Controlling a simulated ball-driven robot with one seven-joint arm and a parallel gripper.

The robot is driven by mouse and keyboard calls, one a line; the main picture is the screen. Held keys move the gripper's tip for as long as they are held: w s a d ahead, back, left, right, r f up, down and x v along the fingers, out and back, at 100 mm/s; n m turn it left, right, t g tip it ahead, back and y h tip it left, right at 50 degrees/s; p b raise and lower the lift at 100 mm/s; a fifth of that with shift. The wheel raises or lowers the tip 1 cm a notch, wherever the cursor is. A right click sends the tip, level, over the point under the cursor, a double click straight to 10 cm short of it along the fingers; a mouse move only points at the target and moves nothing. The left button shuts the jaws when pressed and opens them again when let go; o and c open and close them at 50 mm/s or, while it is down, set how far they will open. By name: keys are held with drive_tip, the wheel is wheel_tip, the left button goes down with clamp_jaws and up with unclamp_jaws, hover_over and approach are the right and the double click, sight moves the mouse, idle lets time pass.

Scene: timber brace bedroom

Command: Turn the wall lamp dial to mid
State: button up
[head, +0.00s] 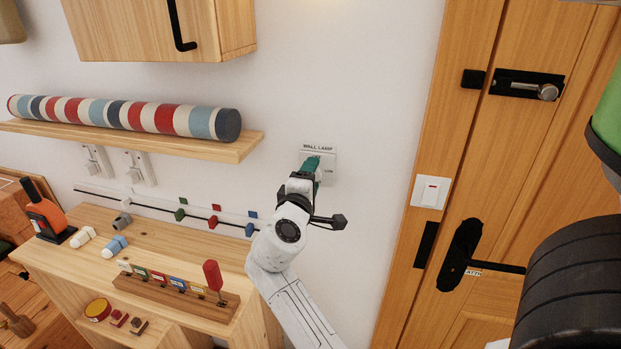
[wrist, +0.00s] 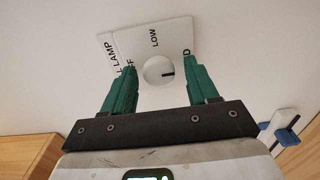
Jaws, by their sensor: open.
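The white wall lamp plate (head: 329,158) is on the wall, with "WALL LAMP" along its top; my gripper (head: 311,164) covers its dial in the head view. In the wrist view, the plate (wrist: 176,34) shows the round pale dial (wrist: 156,69). The dial's dark mark points right in the picture, towards the right finger and a partly hidden label ending in "D". "LOW" is above the dial; "FF" is at its left. My gripper (wrist: 157,64) is open, with one green finger either side of the dial. I cannot tell whether they touch it.
A wooden shelf (head: 190,143) with a striped roll (head: 150,116) is at the left. Below is a wooden cabinet (head: 165,239) with small objects. A light switch (head: 431,192) and door (head: 470,120) are at the right. Bare wall surrounds the plate.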

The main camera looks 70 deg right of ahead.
drive_tip(key=a+b, duration=0.2)
drive_tip(key=a, duration=0.8)
drive_tip(key=shift+s+a+b, duration=0.3)
drive_tip(key=shift+s+a, duration=0.1)
drive_tip(key=shift+s, duration=0.05)
drive_tip(key=s+a+f+t+y, duration=0.1)
drive_tip(key=a+f+y, duration=0.3)
drive_tip(key=f, duration=0.6)
drive_tip(key=s+a+f+t+y, duration=0.1)
drive_tip(key=s+a+f+y, duration=0.1)
drive_tip(key=f+y, duration=0.5)
drive_tip(key=s+a+f+g+y, duration=0.1)
drive_tip(key=s+a+f+y, duration=0.2)
drive_tip(key=a+f, duration=0.4)
drive_tip(key=s+a+f+m+g+y, duration=0.1)
drive_tip(key=s+a+f+y, duration=0.2)
drive_tip(key=s+a+f, duration=0.2)
drive_tip(key=a+f, duration=0.2)
drive_tip(key=a, duration=0.1)
drive_tip(key=shift+s+y, duration=0.15)
drive_tip(key=shift+y, duration=0.25)
